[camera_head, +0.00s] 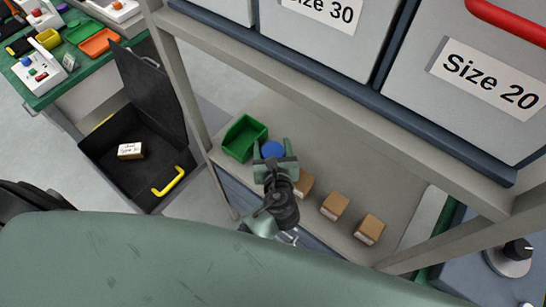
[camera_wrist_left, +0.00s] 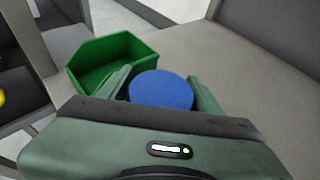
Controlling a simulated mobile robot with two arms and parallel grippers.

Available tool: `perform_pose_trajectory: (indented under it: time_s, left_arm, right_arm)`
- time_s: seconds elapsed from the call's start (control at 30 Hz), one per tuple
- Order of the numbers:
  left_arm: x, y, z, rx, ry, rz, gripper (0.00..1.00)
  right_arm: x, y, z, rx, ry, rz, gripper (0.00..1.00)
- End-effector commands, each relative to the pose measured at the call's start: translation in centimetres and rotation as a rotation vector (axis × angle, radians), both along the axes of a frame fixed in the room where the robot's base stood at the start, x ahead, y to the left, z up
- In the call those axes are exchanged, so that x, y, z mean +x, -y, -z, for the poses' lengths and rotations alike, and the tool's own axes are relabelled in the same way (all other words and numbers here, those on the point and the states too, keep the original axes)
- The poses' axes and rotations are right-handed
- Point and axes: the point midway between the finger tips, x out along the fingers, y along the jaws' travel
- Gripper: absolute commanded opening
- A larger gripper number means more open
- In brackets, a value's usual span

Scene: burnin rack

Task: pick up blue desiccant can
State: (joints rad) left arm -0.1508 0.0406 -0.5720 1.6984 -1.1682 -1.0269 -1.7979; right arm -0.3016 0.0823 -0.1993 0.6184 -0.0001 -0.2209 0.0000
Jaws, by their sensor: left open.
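The blue desiccant can (camera_head: 272,149) stands on the rack's lower shelf, seen from above with its round blue top showing. It also shows in the left wrist view (camera_wrist_left: 161,91). My left gripper (camera_head: 275,157) is open, with one finger on each side of the can; whether the fingers touch it I cannot tell. In the left wrist view the fingers (camera_wrist_left: 160,88) flank the can, and its lower part is hidden by the gripper body. My right gripper is not in view.
A green bin (camera_head: 243,139) stands close left of the can. Several small cardboard boxes (camera_head: 335,206) sit to the right on the shelf (camera_head: 390,185). Large grey bins (camera_head: 480,80) hang over it on the upper shelf. A black open case (camera_head: 120,170) lies at left.

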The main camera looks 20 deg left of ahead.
Motion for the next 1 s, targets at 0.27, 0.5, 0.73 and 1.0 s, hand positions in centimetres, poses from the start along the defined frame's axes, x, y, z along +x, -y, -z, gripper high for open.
perform_pose_trajectory:
  time_s: [0.27, 0.5, 0.73, 1.0]
  left_arm:
    - [0.0, 0.0, 0.0, 0.0, 0.0, 0.0, 0.4]
    - [0.0, 0.0, 0.0, 0.0, 0.001, 0.0, 0.08]
    - [0.0, 0.0, -1.4, -0.002, 0.004, -0.002, 0.08]
    - [0.0, 0.0, -6.9, -0.005, 0.006, -0.002, 0.08]
  right_arm:
    - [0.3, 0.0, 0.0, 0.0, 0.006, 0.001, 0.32]
    - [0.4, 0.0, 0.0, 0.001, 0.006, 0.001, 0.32]
    - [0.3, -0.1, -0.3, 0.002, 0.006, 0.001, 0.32]
    - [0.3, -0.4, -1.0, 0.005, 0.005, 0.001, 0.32]
